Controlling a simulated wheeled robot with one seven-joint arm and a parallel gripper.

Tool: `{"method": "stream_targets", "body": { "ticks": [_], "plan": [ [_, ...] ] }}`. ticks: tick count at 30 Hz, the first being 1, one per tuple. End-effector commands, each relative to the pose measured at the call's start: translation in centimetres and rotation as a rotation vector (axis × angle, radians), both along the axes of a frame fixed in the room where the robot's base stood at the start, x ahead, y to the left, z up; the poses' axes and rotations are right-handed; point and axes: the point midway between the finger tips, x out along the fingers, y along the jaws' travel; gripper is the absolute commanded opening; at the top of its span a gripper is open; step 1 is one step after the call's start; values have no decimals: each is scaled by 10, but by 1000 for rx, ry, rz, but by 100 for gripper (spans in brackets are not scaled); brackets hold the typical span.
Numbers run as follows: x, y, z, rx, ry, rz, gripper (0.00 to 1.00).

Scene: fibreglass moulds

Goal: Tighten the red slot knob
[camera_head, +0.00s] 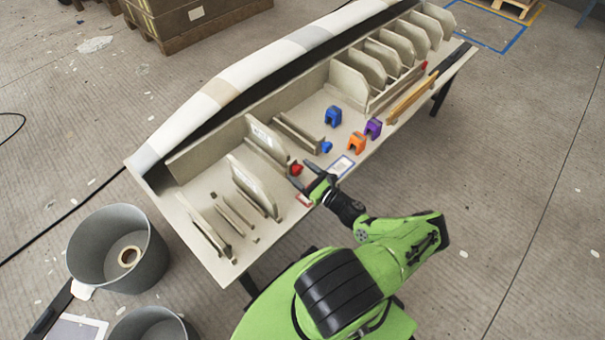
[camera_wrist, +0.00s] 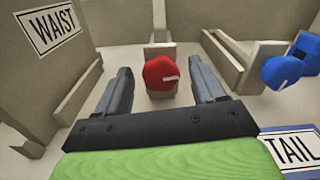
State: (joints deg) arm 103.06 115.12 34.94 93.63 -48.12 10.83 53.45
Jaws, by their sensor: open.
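The red slot knob (camera_head: 296,169) sits at the front of a slot on the long beige mould bench, left of the blue knob (camera_head: 326,147). In the wrist view the red knob (camera_wrist: 160,73) has a pale pointer line toward the right and is mounted on a small beige block. My gripper (camera_head: 312,182) is just in front of it; in the wrist view my gripper (camera_wrist: 157,85) is open, with one finger on each side of the knob and visible gaps to both. The blue knob (camera_wrist: 281,72) is to the right, outside the fingers.
Upright panels stand left of the knob, one with a WAIST label (camera_wrist: 49,29). A TAIL label (camera_wrist: 293,149) lies at lower right. Blue (camera_head: 333,116), orange (camera_head: 357,142) and purple (camera_head: 373,128) blocks stand on the bench to the right. Grey bins (camera_head: 150,262) are on the floor at left.

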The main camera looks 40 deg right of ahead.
Motion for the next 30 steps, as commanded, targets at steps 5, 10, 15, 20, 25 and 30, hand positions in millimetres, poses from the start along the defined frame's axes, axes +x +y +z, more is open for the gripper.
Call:
{"method": "stream_targets", "body": {
  "ticks": [5, 10, 15, 20, 25, 30],
  "plan": [
    [0, 0, 0, 0, 0, 0, 55],
    [0, 0, 0, 0, -1, 0, 29],
    [-1, 0, 0, 7, -1, 1, 13],
    [-1, 0, 0, 114, 3, 1, 13],
    [-1, 0, 0, 141, 4, 1, 13],
    [-1, -1, 0, 140, 4, 1, 50]
  ]
}}
